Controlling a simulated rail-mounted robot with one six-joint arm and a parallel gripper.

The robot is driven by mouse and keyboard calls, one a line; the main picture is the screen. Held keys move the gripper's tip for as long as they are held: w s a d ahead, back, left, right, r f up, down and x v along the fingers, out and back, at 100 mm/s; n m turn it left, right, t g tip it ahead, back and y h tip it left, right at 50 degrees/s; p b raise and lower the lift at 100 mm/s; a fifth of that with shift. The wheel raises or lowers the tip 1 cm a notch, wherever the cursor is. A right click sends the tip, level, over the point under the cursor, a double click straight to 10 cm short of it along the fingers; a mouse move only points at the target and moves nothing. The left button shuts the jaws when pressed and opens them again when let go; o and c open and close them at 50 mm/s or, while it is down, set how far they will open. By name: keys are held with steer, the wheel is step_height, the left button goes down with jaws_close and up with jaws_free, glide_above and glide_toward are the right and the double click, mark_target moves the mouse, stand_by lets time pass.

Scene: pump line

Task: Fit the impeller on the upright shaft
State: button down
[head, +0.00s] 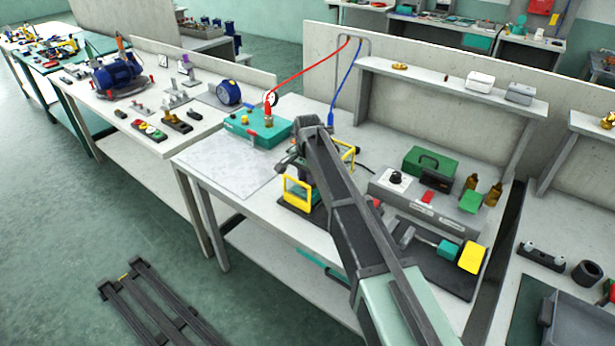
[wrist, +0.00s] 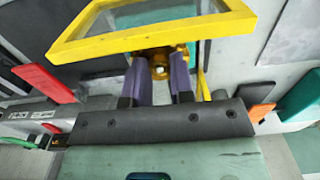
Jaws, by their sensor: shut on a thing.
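My gripper (wrist: 159,60) has its two purple-grey fingers on either side of a brass-coloured impeller (wrist: 159,72) in the wrist view and is shut on it. A small pale spot shows at the impeller's middle; I cannot tell whether it is the shaft's tip or the bore. The upright shaft is not clearly visible. A yellow-framed clear guard (wrist: 150,42) lies just beyond and above the fingers. In the head view the yellow frame (head: 299,194) stands on the middle bench, and my arm hides the gripper and impeller.
A teal box (head: 256,127) with red and blue hoses stands left of the guard. To the right are a grey control panel (head: 408,196), a green case (head: 433,162) and brown bottles (head: 493,194). A shelf (head: 450,88) runs behind. The bench's front-left mat (head: 225,165) is clear.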

steer(key=shift+f, duration=0.25)
stand_by(0.3)
steer(key=c, duration=0.9)
jaws_free()
steer(key=shift+r, duration=0.1)
step_height(320, 180, up, 6)
steer(key=p, duration=0.5)
steer(key=shift+p, duration=0.3)
step_height(320, 180, up, 11)
steer(key=p, duration=1)
steer(key=shift+p, duration=0.4)
steer(key=shift+f, duration=0.2)
